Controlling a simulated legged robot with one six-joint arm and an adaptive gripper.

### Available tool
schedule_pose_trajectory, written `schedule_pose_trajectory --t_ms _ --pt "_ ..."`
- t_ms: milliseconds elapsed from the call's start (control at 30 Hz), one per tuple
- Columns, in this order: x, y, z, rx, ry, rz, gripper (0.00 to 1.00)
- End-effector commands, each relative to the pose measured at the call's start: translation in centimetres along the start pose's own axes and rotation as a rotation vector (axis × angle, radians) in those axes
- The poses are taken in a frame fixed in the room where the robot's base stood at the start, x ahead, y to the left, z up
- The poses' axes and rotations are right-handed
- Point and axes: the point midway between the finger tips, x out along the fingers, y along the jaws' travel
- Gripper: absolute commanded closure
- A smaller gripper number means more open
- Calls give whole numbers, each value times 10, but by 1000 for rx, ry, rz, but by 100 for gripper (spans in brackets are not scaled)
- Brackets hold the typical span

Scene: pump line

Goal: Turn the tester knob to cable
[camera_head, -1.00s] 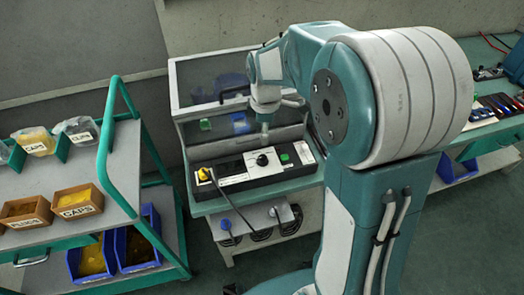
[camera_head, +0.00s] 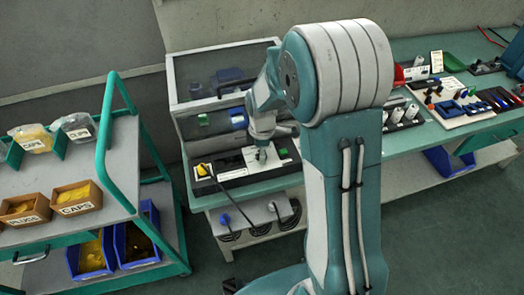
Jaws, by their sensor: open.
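The tester (camera_head: 212,186) is a dark box with a pale top panel, at the front of a small bench left of my arm. A yellow plug (camera_head: 203,170) with a black cable is at its left end and a green button (camera_head: 283,152) at its right. My gripper (camera_head: 262,156) points down over the right half of the panel, at the knob. It is small here and covers the knob, so the knob's pointer and any contact cannot be made out. The panel labels are too small to read.
A clear-fronted cabinet (camera_head: 215,85) stands just behind the tester. A green-framed trolley (camera_head: 105,140) with bins is at the left. A workbench (camera_head: 405,155) with tools and parts runs to the right. Blue and black plugs hang below the tester.

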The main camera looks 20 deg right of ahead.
Motion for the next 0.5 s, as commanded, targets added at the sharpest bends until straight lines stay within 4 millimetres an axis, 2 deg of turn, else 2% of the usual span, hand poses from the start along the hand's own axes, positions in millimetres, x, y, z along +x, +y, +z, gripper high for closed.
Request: schedule_pose_trajectory --t_ms 167,200,267,300,333,500 --pt "0 0 0 0 0 0 27" --pt "0 0 0 0 0 0 45" --pt "0 0 0 0 0 0 72" --pt "0 0 0 0 0 0 90" --pt "0 0 0 0 0 0 100" --pt "0 1 0 0 0 0 100"
